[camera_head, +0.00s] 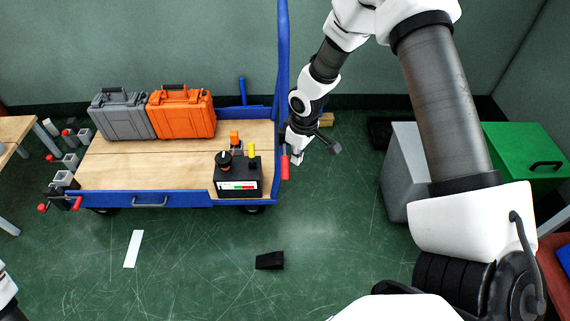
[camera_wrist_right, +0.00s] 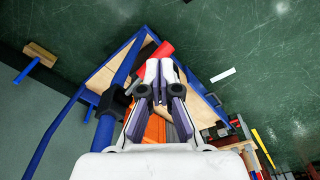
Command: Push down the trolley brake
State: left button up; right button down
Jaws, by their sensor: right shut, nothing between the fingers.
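The trolley (camera_head: 183,199) has a wooden deck, a blue frame and a tall blue post (camera_head: 283,60) at its right end. The trolley brake shows as a short red handle (camera_head: 285,168) low at that right end; in the right wrist view the red handle (camera_wrist_right: 161,50) lies just beyond my fingertips. My right gripper (camera_head: 297,158) is shut and empty, pointing down just right of the red handle. In the right wrist view its fingers (camera_wrist_right: 160,68) are together; whether they touch the handle I cannot tell. My left gripper is out of view.
The deck carries a grey case (camera_head: 122,122), an orange case (camera_head: 184,121) and a black box (camera_head: 238,184) with a display. A black wedge (camera_head: 269,261) and a white strip (camera_head: 133,249) lie on the floor. A grey cabinet (camera_head: 406,165) and green bin (camera_head: 525,150) stand right.

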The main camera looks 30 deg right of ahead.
notch_tip(320, 180, up, 8)
jog(key=shift+s+f, duration=0.2)
jog(key=shift+s, duration=0.2)
jog(key=shift+d, duration=0.15)
